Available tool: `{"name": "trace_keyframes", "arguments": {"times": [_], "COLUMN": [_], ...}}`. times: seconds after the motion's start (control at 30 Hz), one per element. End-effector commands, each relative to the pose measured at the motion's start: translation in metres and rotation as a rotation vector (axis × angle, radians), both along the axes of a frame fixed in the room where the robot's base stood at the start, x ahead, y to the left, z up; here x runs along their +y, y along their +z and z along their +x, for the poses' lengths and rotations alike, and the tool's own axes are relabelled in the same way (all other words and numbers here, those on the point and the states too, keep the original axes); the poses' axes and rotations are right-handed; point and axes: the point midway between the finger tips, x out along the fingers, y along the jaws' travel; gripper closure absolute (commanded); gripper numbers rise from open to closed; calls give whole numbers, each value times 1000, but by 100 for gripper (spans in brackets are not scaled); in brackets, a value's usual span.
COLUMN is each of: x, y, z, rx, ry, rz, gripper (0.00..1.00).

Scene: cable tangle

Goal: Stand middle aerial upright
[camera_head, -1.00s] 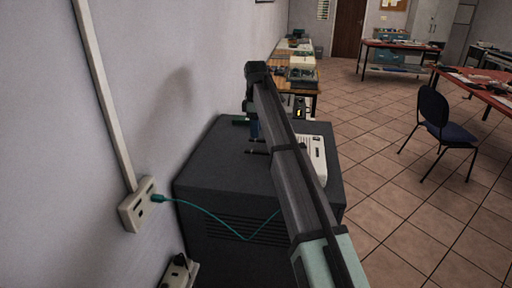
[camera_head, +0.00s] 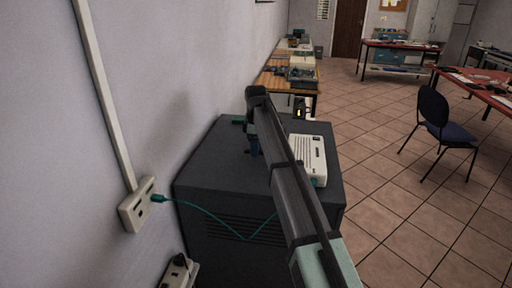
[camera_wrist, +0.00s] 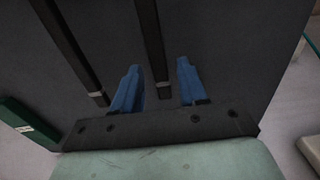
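A white box (camera_head: 311,150), probably the router, sits on the dark cabinet in the head view, partly behind my arm. In the wrist view two dark rod-like aerials run in from the top edge, each with a pale band near its lower end. One aerial (camera_wrist: 149,40) reaches into the gap between the blue fingers of my gripper (camera_wrist: 158,66). The other aerial (camera_wrist: 70,50) lies outside, left of the left finger. The fingers are apart, with no clear contact on the aerial. My gripper (camera_head: 254,146) is low over the cabinet top in the head view. A third aerial is not visible.
The dark cabinet (camera_head: 205,165) stands against the wall. A wall socket (camera_head: 137,207) feeds a teal cable (camera_head: 205,213) hanging across the cabinet's front. A green box (camera_wrist: 22,122) is left of the gripper. Benches and a chair (camera_head: 440,125) stand farther off.

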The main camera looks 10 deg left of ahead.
Motion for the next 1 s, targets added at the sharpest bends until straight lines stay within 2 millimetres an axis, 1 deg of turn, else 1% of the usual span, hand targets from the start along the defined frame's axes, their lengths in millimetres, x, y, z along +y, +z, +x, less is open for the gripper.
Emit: {"name": "trace_keyframes", "arguments": {"times": [0.03, 0.4, 0.43, 1.0], "x": [0, 0, 0, -1], "y": [0, 0, 0, 2], "z": [0, 0, 0, 0], "rx": [0, 0, 0, 0], "ry": [0, 0, 0, 0], "rz": [0, 0, 0, 15], "gripper": [63, 98, 100, 100]}}
